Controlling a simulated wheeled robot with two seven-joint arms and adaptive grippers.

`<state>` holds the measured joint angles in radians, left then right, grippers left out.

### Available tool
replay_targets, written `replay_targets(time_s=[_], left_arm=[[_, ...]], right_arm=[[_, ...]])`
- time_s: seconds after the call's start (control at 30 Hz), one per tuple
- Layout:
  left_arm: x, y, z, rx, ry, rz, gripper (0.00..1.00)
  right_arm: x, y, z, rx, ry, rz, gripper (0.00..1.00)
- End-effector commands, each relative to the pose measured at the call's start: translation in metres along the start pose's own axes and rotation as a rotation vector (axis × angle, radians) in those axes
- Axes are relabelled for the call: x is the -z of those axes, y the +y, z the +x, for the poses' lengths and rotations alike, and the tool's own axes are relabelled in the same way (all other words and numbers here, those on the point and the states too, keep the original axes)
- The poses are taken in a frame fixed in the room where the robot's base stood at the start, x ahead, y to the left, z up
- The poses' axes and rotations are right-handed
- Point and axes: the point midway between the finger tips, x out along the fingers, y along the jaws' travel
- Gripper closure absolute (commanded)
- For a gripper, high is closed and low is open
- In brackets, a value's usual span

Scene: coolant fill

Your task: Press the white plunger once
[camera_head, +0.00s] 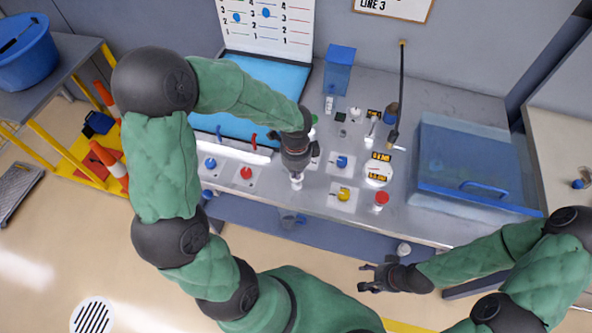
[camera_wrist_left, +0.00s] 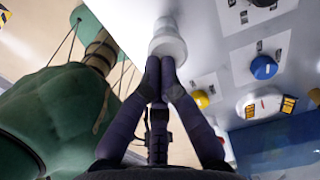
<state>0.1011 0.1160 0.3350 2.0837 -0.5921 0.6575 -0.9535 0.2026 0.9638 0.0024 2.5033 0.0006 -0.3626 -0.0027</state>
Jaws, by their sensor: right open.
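The white plunger (camera_head: 296,181) is at the front edge of the grey bench, between the red and yellow buttons. My left gripper (camera_head: 296,168) is right over it and hides part of it. In the left wrist view the fingertips (camera_wrist_left: 160,62) are together, with nothing seen between them. They point at the wide round end of the white plunger (camera_wrist_left: 168,46) and are touching it or very close; I cannot tell which. My right gripper (camera_head: 368,278) is open and empty, in front of the bench and away from the plunger.
A translucent blue box (camera_head: 460,165) stands at the right.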

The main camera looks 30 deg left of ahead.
Motion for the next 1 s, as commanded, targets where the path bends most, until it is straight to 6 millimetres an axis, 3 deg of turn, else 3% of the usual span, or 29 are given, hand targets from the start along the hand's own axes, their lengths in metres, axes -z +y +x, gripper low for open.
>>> replay_targets(time_s=[0.4,0.77,1.0], left_arm=[[0.000,0.001,0.030,-0.002,0.000,0.000,1.00],[0.001,0.002,0.028,-0.005,0.000,0.001,1.00],[0.007,-0.002,0.005,-0.002,0.000,0.000,1.00]], right_arm=[[0.001,0.006,0.016,0.000,0.000,0.000,0.40],[0.001,0.005,0.013,0.000,0.000,0.000,0.40],[0.000,-0.002,-0.006,0.000,0.000,0.000,0.40]])
